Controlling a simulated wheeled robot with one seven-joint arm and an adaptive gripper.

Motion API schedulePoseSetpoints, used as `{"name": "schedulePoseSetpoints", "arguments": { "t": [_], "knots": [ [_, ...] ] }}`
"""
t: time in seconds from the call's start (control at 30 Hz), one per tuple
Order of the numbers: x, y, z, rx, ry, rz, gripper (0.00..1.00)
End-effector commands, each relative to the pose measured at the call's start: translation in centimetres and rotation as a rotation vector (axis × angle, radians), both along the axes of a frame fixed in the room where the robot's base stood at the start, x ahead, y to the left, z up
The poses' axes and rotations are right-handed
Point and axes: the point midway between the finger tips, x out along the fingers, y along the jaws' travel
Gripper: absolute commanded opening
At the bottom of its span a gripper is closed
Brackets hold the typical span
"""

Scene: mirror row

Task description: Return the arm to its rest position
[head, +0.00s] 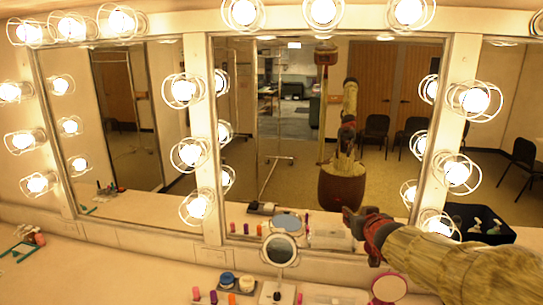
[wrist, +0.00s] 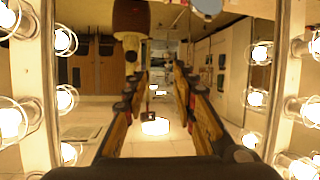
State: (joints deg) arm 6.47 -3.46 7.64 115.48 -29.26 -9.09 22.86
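My arm (head: 460,265) reaches in from the lower right, its sleeve tan and fuzzy. My gripper (head: 358,225) is held over the vanity counter (head: 130,260), in front of the middle mirror (head: 300,130). In the wrist view the two fingers of my gripper (wrist: 160,80) stand apart with nothing between them. The wrist view appears upside down and shows the mirror's reflection of the room and my body.
A round stand mirror (head: 281,249) is left of my gripper. A pink hand mirror (head: 389,288) lies below my arm. A black tray (head: 480,222) sits behind the arm. Caged bulbs (head: 474,98) line the mirror frames. The left counter is mostly clear.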

Motion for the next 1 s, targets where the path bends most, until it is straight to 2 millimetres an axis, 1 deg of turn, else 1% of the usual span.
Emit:
{"name": "schedulePoseSetpoints", "arguments": {
  "t": [0.03, 0.17, 0.2, 0.27, 0.3, 0.37, 0.4, 0.47, 0.5, 0.57, 0.6, 0.7, 0.8, 0.9, 1.0],
  "knots": [
    [-2.6, -0.1, 0.2, -0.005, 0.033, -0.027, 0.27],
    [-9.3, -0.3, -0.6, -0.014, 0.147, -0.086, 0.27],
    [-11.5, -0.3, -1.0, -0.012, 0.186, -0.099, 0.27],
    [-14.8, -0.1, -1.8, -0.009, 0.244, -0.114, 0.27],
    [-17.1, 0.2, -2.4, -0.005, 0.282, -0.12, 0.27],
    [-20.6, 0.7, -3.5, 0.001, 0.342, -0.123, 0.27],
    [-23.0, 1.1, -4.3, 0.007, 0.383, -0.121, 0.27],
    [-26.4, 1.7, -5.5, 0.018, 0.445, -0.115, 0.27],
    [-28.7, 2.2, -6.3, 0.025, 0.485, -0.107, 0.27],
    [-31.8, 3.0, -7.5, 0.036, 0.54, -0.091, 0.27],
    [-33.6, 3.5, -8.3, 0.042, 0.574, -0.081, 0.27],
    [-37.3, 4.6, -9.8, 0.056, 0.639, -0.052, 0.27],
    [-39.5, 5.2, -10.7, 0.065, 0.68, -0.033, 0.27],
    [-40.4, 5.5, -11.1, 0.068, 0.699, -0.023, 0.27],
    [-40.5, 5.6, -11.2, 0.068, 0.703, -0.021, 0.27]
  ]
}}
